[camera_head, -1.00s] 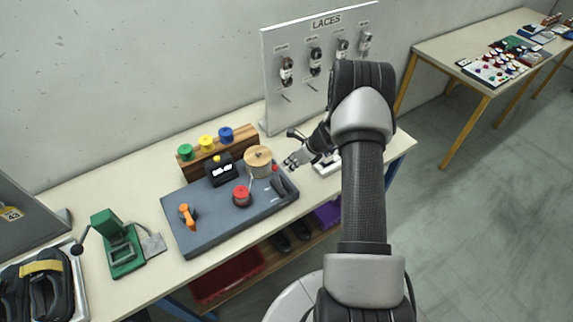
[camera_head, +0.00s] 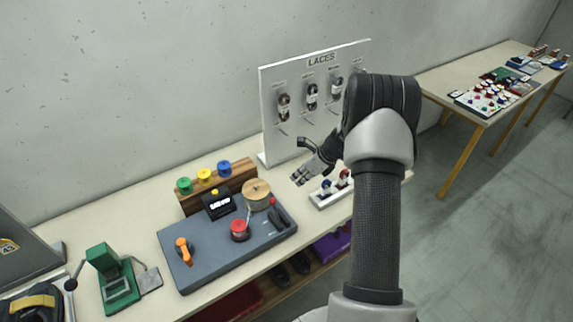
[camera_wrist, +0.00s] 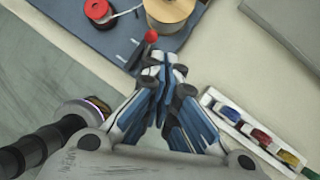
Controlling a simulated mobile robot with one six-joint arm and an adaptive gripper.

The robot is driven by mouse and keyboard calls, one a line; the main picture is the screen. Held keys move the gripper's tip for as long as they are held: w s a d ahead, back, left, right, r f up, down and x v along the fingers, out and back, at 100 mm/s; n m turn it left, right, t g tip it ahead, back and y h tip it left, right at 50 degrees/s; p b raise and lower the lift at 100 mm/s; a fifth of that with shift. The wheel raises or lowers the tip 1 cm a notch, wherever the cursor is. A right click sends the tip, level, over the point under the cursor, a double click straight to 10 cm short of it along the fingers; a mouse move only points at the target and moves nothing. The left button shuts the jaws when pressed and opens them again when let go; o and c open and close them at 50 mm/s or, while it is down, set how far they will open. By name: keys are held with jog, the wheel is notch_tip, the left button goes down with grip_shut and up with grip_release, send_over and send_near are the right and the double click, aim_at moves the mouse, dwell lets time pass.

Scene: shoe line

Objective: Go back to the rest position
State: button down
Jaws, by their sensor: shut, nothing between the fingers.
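My gripper (camera_head: 301,176) is above the table, just right of the grey board (camera_head: 222,256) and in front of the laces panel (camera_head: 270,145). In the wrist view my gripper (camera_wrist: 168,72) has its fingers together with nothing between them. Its tips appear over or close to the board's edge by a red knob (camera_wrist: 151,36); the height gap is hard to tell. My arm hides part of the table's right end.
The board carries a wooden spool (camera_head: 256,190), a red spool (camera_head: 239,231) and an orange handle (camera_head: 184,250). A white tray (camera_head: 322,202) with coloured pieces lies right of my gripper. A green press (camera_head: 113,283) stands left. A second table (camera_head: 455,75) stands far right.

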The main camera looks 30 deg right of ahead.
jog(key=s+a+r+n+g+b, duration=0.1)
jog(key=s+a+r+n+b, duration=0.2)
jog(key=a+r+n, duration=0.25)
jog(key=s+a+r+n+h+b, duration=0.1)
jog(key=s+a+r+n+b, duration=0.3)
jog(key=a, duration=0.3)
jog(key=s+a+r+n+g+b, duration=0.1)
jog(key=s+a+r+n+b, duration=0.1)
jog(key=a+r+n+b, duration=0.3)
jog(key=s+a+f+n+h+b, duration=0.1)
jog(key=s+a+f+n+b, duration=0.1)
jog(key=s+n, duration=0.6)
jog(key=s+a+f+n+t+h+b, duration=0.1)
jog(key=s+a+f+n+b, duration=0.2)
jog(key=s+n, duration=0.5)
jog(key=s+a+b, duration=0.1)
jog(key=s+a, duration=0.1)
jog(key=s, duration=0.3)
jog(key=shift+s+a+h, duration=0.35)
jog(key=shift+h, duration=0.05)
